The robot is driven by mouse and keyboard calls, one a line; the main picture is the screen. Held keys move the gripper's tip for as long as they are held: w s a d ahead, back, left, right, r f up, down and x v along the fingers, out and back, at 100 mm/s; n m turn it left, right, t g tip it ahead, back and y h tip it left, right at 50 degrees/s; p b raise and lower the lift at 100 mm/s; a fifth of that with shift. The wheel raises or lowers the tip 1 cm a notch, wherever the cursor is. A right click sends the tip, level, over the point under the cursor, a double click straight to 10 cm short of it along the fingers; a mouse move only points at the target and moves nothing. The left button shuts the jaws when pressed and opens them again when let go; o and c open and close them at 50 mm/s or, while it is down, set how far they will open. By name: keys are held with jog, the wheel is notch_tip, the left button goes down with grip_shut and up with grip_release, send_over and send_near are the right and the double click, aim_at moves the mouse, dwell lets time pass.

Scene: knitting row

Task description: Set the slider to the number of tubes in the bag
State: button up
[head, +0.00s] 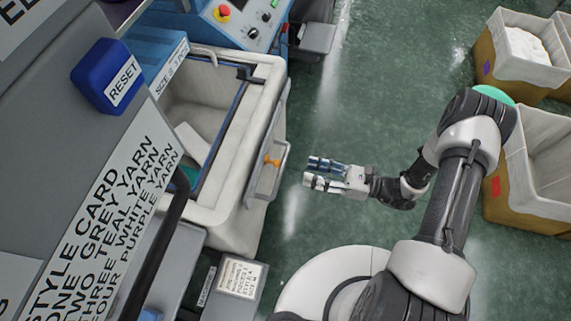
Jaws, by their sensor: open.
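An orange slider knob (272,161) sits on a grey plate (262,183) on the right side of a pale open bin (232,150). The bin may be the bag; I cannot tell for sure. Inside it a pale flat piece and a bit of teal (191,175) show; its near-left part is hidden by the grey panel, and I cannot count any tubes. My gripper (309,172) is open and empty, just right of the slider in the picture, pointing left at it and apart from it.
A style card (105,225) and a blue RESET block (106,76) are on the grey panel at left. A blue control box (235,25) stands behind the bin. Tan crates (515,205) with pale liners stand at right. Green floor (375,90) between is clear.

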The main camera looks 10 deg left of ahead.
aim_at(274, 163)
jog(key=a+b, duration=0.1)
jog(key=a, duration=0.7)
jog(key=shift+w+a, duration=0.35)
jog(key=shift+a, duration=0.05)
jog(key=shift+c, duration=0.5)
grip_shut()
